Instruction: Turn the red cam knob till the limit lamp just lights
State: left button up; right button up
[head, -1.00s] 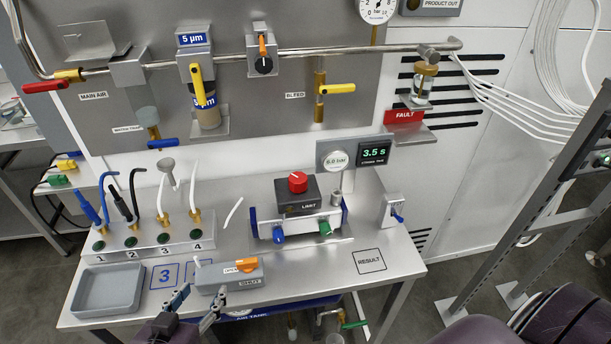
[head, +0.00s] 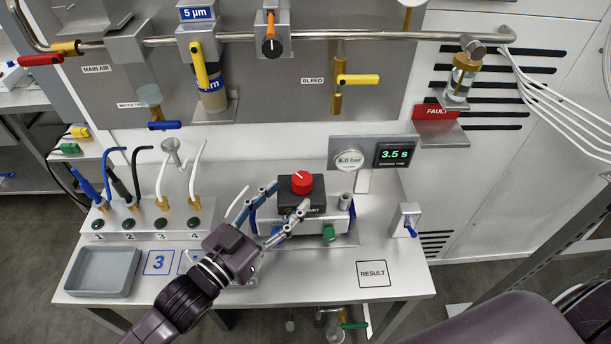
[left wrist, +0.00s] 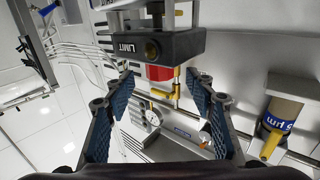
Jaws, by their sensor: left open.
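The red cam knob (head: 302,183) sits on top of a dark box marked LIMIT (head: 289,206) on the bench. The knob also shows in the left wrist view (left wrist: 158,73), beneath the LIMIT box (left wrist: 152,48) in that turned picture. My left gripper (head: 286,199) is open in front of the box, its fingertips spread low and to the left of the knob. In the left wrist view the open fingers (left wrist: 158,84) frame the knob, with no visible contact. I cannot make out a lit limit lamp. My right gripper is not in view.
A display reading 3.5 s (head: 395,153) and a round gauge (head: 348,160) stand behind the box. Blue and green fittings are at the box's front. A blue-levered switch (head: 407,221) stands right. A grey tray (head: 103,271) lies left. The RESULT square (head: 373,274) is clear.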

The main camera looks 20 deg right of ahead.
aim_at(296, 188)
pick_arm(q)
jog(key=x, duration=0.3)
jog(key=shift+r+p, duration=0.15)
jog(key=shift+p, duration=0.2)
jog(key=x, duration=0.2)
jog(key=shift+w+d, duration=0.15)
jog(key=shift+d, duration=0.05)
jog(key=shift+w+d+p, duration=0.3)
jog(key=shift+d, duration=0.15)
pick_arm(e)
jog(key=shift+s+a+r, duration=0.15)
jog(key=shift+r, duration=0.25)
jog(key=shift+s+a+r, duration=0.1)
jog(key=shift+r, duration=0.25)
pick_arm(q)
jog(key=shift+c, duration=0.4)
jog(key=c, duration=1.1)
jog(key=shift+s+d+n+t+y+p, duration=0.1)
jog(key=shift+n+t+y+p, duration=0.2)
jog(key=shift+n+t+y, duration=0.9)
jog(key=shift+t+y, duration=0.1)
jog(key=shift+t, duration=0.1)
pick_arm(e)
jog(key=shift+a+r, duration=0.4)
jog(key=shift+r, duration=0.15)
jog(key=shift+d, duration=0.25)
